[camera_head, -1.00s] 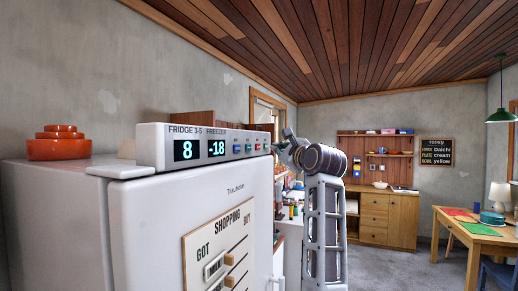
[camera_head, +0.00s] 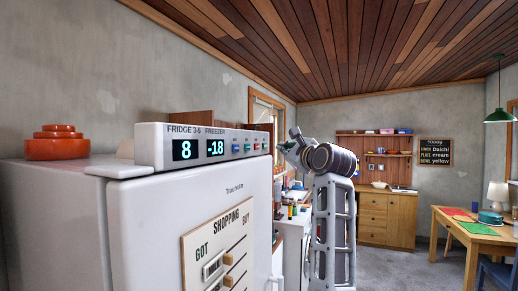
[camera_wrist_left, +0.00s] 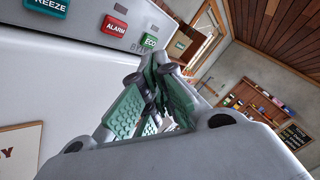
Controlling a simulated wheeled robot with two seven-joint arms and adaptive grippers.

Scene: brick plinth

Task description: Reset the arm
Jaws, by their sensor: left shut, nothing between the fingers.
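My left gripper (camera_head: 284,146) is at the right end of the fridge's control panel (camera_head: 205,146), slightly apart from it in the head view. My left arm rises from below, right of the fridge. In the left wrist view, the green-padded fingers of my left gripper (camera_wrist_left: 150,95) are together with nothing between them. Beyond them the panel shows a red ALARM button (camera_wrist_left: 115,25) and a green ECO button (camera_wrist_left: 149,41). The displays read 8 and -18. My right gripper is in neither view.
The white fridge (camera_head: 180,215) stands close on the left, with a shopping board (camera_head: 222,250) on its door and an orange stacked object (camera_head: 57,145) on top. A wooden cabinet (camera_head: 388,215) and a table (camera_head: 475,232) stand farther back. Open floor lies between.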

